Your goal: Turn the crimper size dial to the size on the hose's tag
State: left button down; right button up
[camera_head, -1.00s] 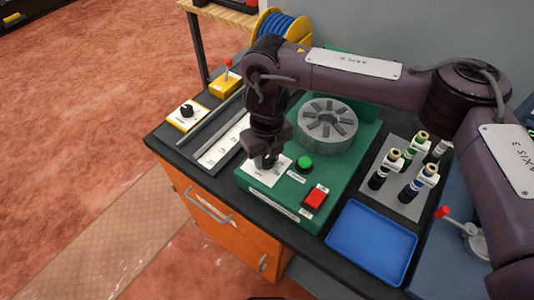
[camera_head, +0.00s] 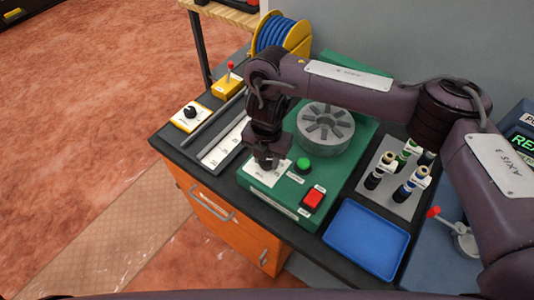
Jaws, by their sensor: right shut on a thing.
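The green crimper (camera_head: 283,198) stands on the dark bench top, with a grey round die head (camera_head: 325,128) at its back. Its size dial sits on a white plate (camera_head: 263,177) at the front left; my right gripper (camera_head: 267,163) covers it from above. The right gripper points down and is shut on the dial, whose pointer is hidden. The plate's marks are too small to read. Several hoses with tags (camera_head: 373,181) stand in a grey rack (camera_head: 398,200) to the right; the tag writing is unreadable. My left gripper is not in view.
A green button (camera_head: 303,165) and a red switch (camera_head: 313,198) sit close to the right gripper. A blue tray (camera_head: 366,240) lies at the front right. A ruled white strip (camera_head: 222,144) and a black-knobbed box (camera_head: 190,113) lie left. A blue hose reel (camera_head: 282,35) stands behind.

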jog(key=m, duration=0.1)
jog(key=m+p, duration=0.1)
jog(key=m, duration=0.1)
jog(key=m+p, duration=0.1)
jog(key=shift+w+r+m, duration=0.2)
jog(key=shift+r+m, duration=0.1)
jog(key=shift+f+m+p, duration=0.1)
jog(key=shift+m+p, duration=0.95)
jog(key=shift+m, duration=0.95)
jog(key=o, duration=1)
jog(key=shift+f, duration=0.1)
notch_tip(320, 180, up, 8)
jog(key=shift+f+p, duration=0.1)
jog(key=shift+p, duration=0.3)
jog(key=shift+s+f, duration=0.1)
jog(key=shift+s, duration=0.05)
